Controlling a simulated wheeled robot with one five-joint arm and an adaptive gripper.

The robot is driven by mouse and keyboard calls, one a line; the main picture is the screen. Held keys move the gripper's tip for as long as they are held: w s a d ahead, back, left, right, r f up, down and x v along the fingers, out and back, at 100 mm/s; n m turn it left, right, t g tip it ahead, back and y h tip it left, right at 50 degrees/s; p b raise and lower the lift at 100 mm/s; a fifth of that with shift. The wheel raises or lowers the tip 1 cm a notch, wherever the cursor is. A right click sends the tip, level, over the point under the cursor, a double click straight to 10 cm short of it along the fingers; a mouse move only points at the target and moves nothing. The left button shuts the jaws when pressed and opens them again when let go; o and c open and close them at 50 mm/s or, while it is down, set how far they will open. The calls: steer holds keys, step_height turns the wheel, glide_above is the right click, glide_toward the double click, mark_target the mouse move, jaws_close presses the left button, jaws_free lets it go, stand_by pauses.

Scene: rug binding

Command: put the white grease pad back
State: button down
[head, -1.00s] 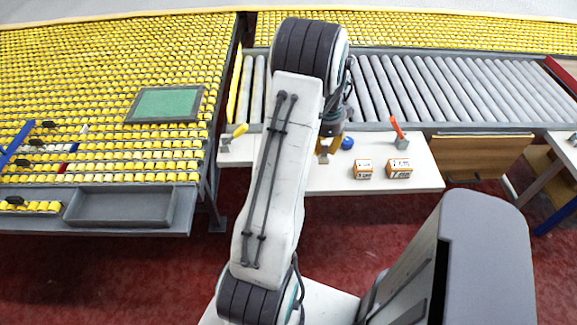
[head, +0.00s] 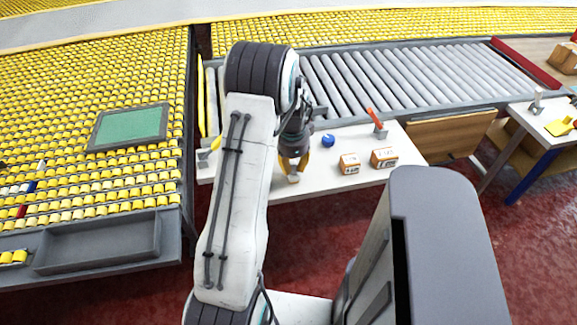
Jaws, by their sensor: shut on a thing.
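My gripper (head: 293,168), with orange-yellow fingers, is above the front left part of the white table (head: 325,178). It points down and is shut on a small pale thing (head: 293,179), which shows only partly at the fingertips. It looks like the white grease pad, but it is too small and covered to be sure. I cannot tell whether it touches the table top. No other white pad is clearly visible.
A blue ball (head: 328,140), two orange-and-white boxes (head: 349,163) (head: 384,157) and a red-handled tool (head: 377,122) stand on the table. Behind runs a grey roller conveyor (head: 390,82). A yellow roller bed with a green panel (head: 131,127) and grey tray (head: 97,243) is left.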

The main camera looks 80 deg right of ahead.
steer(key=shift+f, duration=0.1)
steer(key=c, duration=1.6)
jaws_free()
steer(key=o, duration=0.4)
